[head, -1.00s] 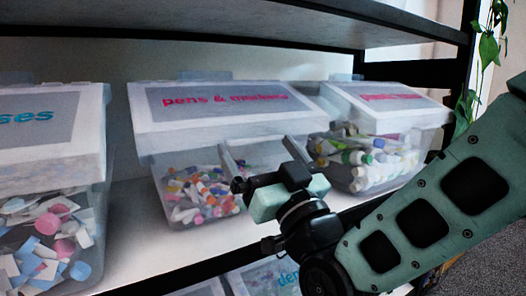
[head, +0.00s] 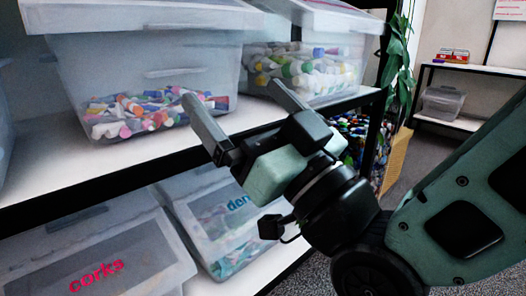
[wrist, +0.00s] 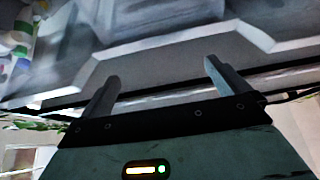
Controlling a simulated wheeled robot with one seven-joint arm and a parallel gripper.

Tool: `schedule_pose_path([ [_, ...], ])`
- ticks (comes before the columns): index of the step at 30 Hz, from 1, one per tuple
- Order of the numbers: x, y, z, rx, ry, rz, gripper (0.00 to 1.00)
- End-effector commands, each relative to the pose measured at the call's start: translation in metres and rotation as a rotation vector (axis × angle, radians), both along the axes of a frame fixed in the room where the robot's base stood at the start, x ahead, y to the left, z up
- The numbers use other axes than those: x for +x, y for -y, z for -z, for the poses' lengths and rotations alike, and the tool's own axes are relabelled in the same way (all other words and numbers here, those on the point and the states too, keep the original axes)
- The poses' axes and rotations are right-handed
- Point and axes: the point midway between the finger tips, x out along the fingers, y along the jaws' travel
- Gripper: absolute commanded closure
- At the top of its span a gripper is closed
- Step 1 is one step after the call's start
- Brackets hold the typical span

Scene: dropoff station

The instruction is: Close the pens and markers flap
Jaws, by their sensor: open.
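The pens and markers bin (head: 140,75) is clear plastic with colourful pieces inside, on the upper shelf. Its label is out of view now; the earlier head view shows it. The flap (head: 130,17) is a pale lid along the top edge of the picture. Only its lower front part shows, so I cannot tell if it is fully shut. My gripper (head: 233,93) is open and empty, in front of the bin's lower right and below the flap. In the wrist view, the fingers (wrist: 162,72) point at blurred grey and translucent surfaces.
A bin with green, white and yellow items (head: 300,68) stands right of it. The shelf's black front edge (head: 120,165) runs beneath. Lower bins, including corks (head: 100,255), sit below. A plant (head: 395,55) hangs at right. Floor (head: 425,140) shows beyond.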

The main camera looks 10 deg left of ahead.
Motion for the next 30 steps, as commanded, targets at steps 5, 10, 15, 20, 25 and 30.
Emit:
schedule_pose_path([
  [5, -0.013, 0.015, 0.013, 0.0, 0.001, 0.0, 0.0],
  [10, -0.017, 0.02, 0.015, 0.0, 0.0, 0.001, 0.0],
  [15, -0.017, 0.02, 0.014, 0.0, 0.0, 0.0, 0.0],
  [20, -0.016, 0.02, 0.015, -0.007, -0.005, 0.0, 0.0],
  [25, -0.004, 0.013, 0.037, -0.135, -0.105, 0.0, 0.0],
  [30, 0.011, 0.014, 0.088, -0.391, -0.321, 0.007, 0.0],
])
